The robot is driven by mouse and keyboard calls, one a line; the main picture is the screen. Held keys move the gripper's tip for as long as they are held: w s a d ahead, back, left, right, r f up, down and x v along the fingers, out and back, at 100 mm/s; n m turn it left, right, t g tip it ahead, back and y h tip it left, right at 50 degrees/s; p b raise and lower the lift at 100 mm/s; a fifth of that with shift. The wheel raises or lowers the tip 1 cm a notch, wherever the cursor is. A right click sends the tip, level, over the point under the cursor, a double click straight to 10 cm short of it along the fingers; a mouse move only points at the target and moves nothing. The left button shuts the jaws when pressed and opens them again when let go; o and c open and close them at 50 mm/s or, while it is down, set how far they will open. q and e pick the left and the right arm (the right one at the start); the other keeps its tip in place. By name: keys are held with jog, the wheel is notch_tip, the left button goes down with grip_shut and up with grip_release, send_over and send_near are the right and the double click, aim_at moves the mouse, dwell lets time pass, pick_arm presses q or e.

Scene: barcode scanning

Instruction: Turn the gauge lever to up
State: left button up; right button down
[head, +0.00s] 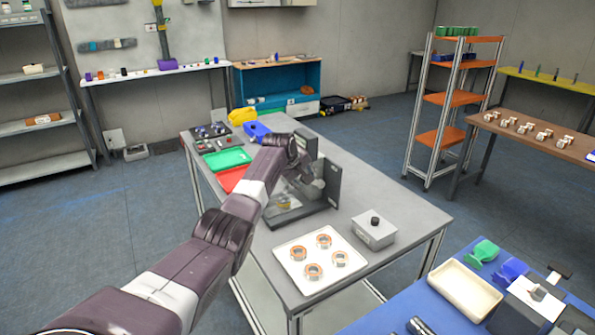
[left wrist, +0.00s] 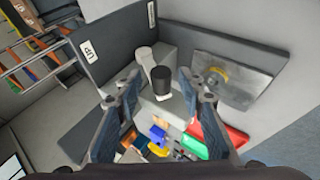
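The gauge (head: 333,186) stands on the grey table in the head view, with a dark upright panel and a base plate. In the left wrist view the gauge has a dark panel with a white UP label (left wrist: 89,51). A pale grey lever with a black cylindrical knob (left wrist: 160,77) shows beside it. My left gripper (left wrist: 160,84) is open, with one finger on each side of the knob and visible gaps. In the head view my left arm reaches to the gauge and partly hides it. My right gripper is not in view.
A white tray (head: 284,257) with several ring parts and a grey box with a black knob (head: 374,229) sit in front of the gauge. Green (head: 227,159) and red (head: 228,180) trays lie behind my arm.

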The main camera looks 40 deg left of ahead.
pick_arm(q)
jog(key=v, duration=1)
jog(key=shift+s+d+f, duration=0.1)
jog(key=shift+f, duration=0.05)
dwell(0.4)
